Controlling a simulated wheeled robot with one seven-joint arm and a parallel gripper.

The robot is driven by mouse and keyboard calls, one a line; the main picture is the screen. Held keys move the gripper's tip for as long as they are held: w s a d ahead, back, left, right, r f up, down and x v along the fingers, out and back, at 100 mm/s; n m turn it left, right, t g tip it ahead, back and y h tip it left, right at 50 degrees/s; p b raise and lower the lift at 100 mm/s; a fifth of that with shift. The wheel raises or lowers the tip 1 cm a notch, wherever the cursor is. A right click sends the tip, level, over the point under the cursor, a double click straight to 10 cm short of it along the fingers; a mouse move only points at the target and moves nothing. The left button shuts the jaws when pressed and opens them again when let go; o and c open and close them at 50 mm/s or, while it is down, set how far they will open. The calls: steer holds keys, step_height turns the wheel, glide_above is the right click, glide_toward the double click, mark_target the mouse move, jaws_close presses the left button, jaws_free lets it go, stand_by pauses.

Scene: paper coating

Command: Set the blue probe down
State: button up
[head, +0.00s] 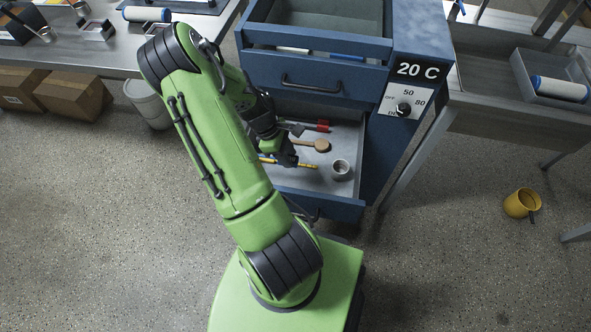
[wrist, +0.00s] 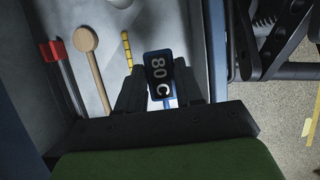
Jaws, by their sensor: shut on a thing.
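The blue probe (wrist: 158,68) shows in the wrist view as a small blue block with a dark face reading "80 C". It sits between the two dark fingers of my gripper (wrist: 158,92), which are shut on it. In the head view my gripper (head: 284,152) is over the open lower drawer (head: 316,203) of the blue cabinet. The probe cannot be made out there. Whether its lower end touches the drawer floor cannot be told.
The drawer holds a red-ended tool (head: 320,126), a wooden spoon-like tool (head: 320,146), a yellow banded rod (head: 307,166) and a grey cup (head: 341,168). The cabinet display (head: 418,70) reads "20 C". A yellow mug (head: 518,204) lies on the floor at right.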

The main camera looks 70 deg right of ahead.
step_height(320, 180, down, 14)
steer(key=b, duration=0.3)
steer(key=shift+f+b, duration=0.2)
steer(key=shift+b, duration=0.2)
steer(key=shift+c, duration=0.3)
steer(key=o, duration=1)
